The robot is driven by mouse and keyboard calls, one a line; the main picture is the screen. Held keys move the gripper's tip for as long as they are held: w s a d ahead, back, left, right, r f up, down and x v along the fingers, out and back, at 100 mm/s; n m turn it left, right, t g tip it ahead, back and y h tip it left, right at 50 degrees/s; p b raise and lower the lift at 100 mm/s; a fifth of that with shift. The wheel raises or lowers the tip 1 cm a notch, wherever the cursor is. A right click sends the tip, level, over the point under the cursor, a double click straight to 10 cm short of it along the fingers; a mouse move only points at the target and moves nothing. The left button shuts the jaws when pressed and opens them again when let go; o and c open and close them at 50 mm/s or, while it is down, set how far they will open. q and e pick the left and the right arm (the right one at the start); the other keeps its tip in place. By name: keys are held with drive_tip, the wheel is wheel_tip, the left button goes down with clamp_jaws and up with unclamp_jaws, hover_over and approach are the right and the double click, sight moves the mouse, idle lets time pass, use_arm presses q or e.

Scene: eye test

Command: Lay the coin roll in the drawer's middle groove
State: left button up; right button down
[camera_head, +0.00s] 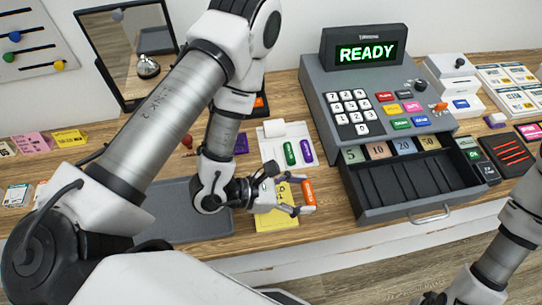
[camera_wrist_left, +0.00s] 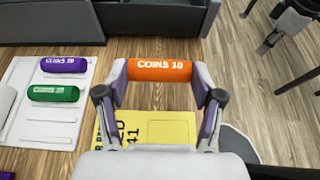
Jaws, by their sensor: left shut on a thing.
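The orange coin roll (camera_head: 308,195), printed "COINS 10", is between the fingertips of my left gripper (camera_head: 300,196). In the left wrist view the roll (camera_wrist_left: 159,71) lies crosswise, with the left gripper (camera_wrist_left: 160,82) shut on it. The open drawer (camera_head: 408,211) of the cash register is to the right of the roll in the head view. It has several grooves split by thin dividers, and its middle groove (camera_head: 401,182) looks empty. In the wrist view a grey register part shows along the top edge. My right gripper (camera_head: 433,298) is mostly cut off at the bottom edge.
A green roll (camera_head: 290,153) and a purple roll (camera_head: 306,151) lie on a white sheet left of the register (camera_head: 318,95). A yellow card (camera_head: 275,218) lies under my left gripper. A grey mat (camera_head: 180,208) is further left. The drawer handle (camera_head: 430,219) sticks out in front.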

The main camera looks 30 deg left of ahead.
use_arm(q)
drive_tip(key=w+a+b, duration=0.1)
drive_tip(key=a+b, duration=0.1)
drive_tip(key=w+a+f+b, duration=0.1)
drive_tip(key=a+b, duration=0.1)
drive_tip(key=b, duration=0.1)
drive_tip(key=w+a+b, duration=0.2)
drive_tip(key=shift+w+a+f+b, duration=0.1)
drive_tip(key=shift+a+f+b, duration=0.1)
drive_tip(key=shift+f+b, duration=0.15)
drive_tip(key=shift+w+a+r, duration=0.35)
drive_tip(key=shift+a+r, duration=0.05)
drive_tip(key=shift+a, duration=0.2)
drive_tip(key=p, duration=0.4)
hover_over(265, 160)
wheel_tip(265, 160, down, 3)
drive_tip(key=shift+f, duration=0.15)
drive_tip(key=shift+w+f, duration=0.15)
drive_tip(key=shift+f, duration=0.1)
drive_tip(key=shift+b, duration=0.3)
drive_tip(key=shift+f, duration=0.2)
drive_tip(key=o, duration=1.2)
drive_tip(key=shift+r, duration=0.1)
